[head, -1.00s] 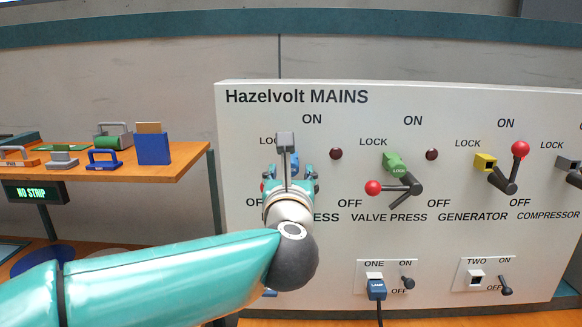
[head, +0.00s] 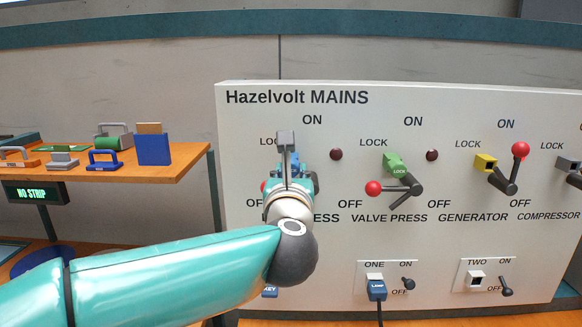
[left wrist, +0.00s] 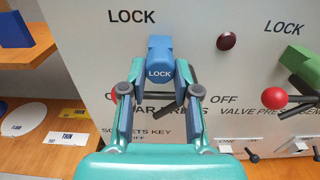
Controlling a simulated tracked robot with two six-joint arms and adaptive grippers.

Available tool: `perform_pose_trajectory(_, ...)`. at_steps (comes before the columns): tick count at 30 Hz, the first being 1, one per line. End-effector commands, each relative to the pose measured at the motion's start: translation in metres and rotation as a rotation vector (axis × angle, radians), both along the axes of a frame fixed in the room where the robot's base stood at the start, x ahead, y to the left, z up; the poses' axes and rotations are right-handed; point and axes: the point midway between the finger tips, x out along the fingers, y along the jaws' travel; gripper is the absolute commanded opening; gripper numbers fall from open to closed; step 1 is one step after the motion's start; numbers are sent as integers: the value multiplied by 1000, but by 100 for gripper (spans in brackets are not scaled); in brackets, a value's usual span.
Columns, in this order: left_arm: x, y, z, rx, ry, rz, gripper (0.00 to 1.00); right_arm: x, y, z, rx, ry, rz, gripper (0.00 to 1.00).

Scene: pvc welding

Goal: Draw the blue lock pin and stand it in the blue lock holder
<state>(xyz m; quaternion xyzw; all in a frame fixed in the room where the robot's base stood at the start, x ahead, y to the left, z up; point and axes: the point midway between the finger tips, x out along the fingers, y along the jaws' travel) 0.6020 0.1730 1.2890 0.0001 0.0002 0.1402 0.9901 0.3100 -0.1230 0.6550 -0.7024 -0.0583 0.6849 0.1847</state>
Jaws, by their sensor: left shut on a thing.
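The blue lock pin (left wrist: 160,62), marked LOCK, sits at the panel under the first LOCK label in the left wrist view. A bit of it shows behind my gripper in the head view (head: 308,159). My left gripper (left wrist: 157,88) is shut on the pin, with a finger on each side; it also shows in front of the panel in the head view (head: 293,178). The pin's inner end is hidden. I cannot tell for sure which thing is the blue lock holder; a blue box (head: 153,149) with a tan top stands on the shelf. My right gripper is not in view.
The wooden shelf (head: 165,173) at left holds several handled blocks. A lever shows partly behind my left gripper. Bare wall lies above the shelf.

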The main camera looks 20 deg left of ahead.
Motion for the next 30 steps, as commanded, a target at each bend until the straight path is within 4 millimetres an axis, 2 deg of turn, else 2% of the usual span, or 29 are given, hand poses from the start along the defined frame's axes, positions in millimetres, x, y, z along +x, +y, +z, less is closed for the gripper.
perform_pose_trajectory(30, -13, -5, 0, -1, 0, -2, 0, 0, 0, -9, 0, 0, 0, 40)
